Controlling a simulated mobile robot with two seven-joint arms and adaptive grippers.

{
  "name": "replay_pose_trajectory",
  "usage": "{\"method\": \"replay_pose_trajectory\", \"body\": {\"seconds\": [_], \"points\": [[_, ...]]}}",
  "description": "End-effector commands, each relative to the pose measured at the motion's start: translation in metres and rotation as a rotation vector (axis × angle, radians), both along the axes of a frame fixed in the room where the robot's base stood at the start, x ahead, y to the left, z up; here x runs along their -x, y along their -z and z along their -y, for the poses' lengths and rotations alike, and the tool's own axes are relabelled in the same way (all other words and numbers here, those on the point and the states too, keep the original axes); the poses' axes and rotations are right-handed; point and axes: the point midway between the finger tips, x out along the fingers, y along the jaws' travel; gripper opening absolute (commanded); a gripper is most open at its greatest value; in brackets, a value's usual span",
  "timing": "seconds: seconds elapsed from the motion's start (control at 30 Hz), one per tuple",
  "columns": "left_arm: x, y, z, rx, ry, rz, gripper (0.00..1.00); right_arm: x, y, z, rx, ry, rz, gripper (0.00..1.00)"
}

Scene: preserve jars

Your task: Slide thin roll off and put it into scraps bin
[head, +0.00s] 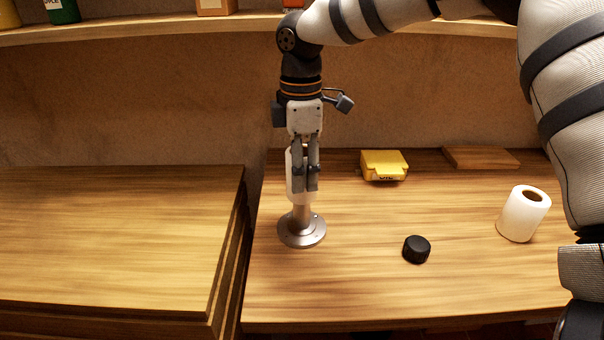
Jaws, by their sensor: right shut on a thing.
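The thin white roll (291,187) is around the upper part of an upright metal post (301,215), with bare post showing below it. The post stands on a round metal base (292,236) on the wooden counter. My right gripper (306,185) points straight down and is shut on the thin roll, with its fingers hiding much of it. Whether the post's top is still inside the roll is hidden. My left gripper is not in view. I see no scraps bin.
A thicker white roll (522,215) stands at the right of the counter (360,285). A black knob (416,250) lies in the middle. A yellow box (384,166) and a wooden board (481,158) are at the back. A second wooden surface (110,240) is at left, beyond a gap.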

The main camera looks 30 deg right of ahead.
Motion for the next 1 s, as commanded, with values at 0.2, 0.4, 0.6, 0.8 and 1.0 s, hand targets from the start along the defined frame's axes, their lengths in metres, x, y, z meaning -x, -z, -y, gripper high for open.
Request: {"method": "replay_pose_trajectory", "body": {"seconds": [0.2,0.4,0.6,0.8,1.0], "points": [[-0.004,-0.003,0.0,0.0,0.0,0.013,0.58,0.0,-0.013,0.0,-0.001,0.001,0.004,0.12],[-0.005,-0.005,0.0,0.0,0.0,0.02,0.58,0.0,-0.023,0.0,0.0,0.0,0.003,0.12],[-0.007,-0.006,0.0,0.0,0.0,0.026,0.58,0.0,-0.034,0.0,0.0,0.001,0.003,0.12],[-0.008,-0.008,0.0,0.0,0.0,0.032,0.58,0.0,-0.043,0.0,0.0,0.0,0.002,0.12],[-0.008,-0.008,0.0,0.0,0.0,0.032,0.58,0.0,-0.045,0.0,-0.002,0.0,0.001,0.12]]}}
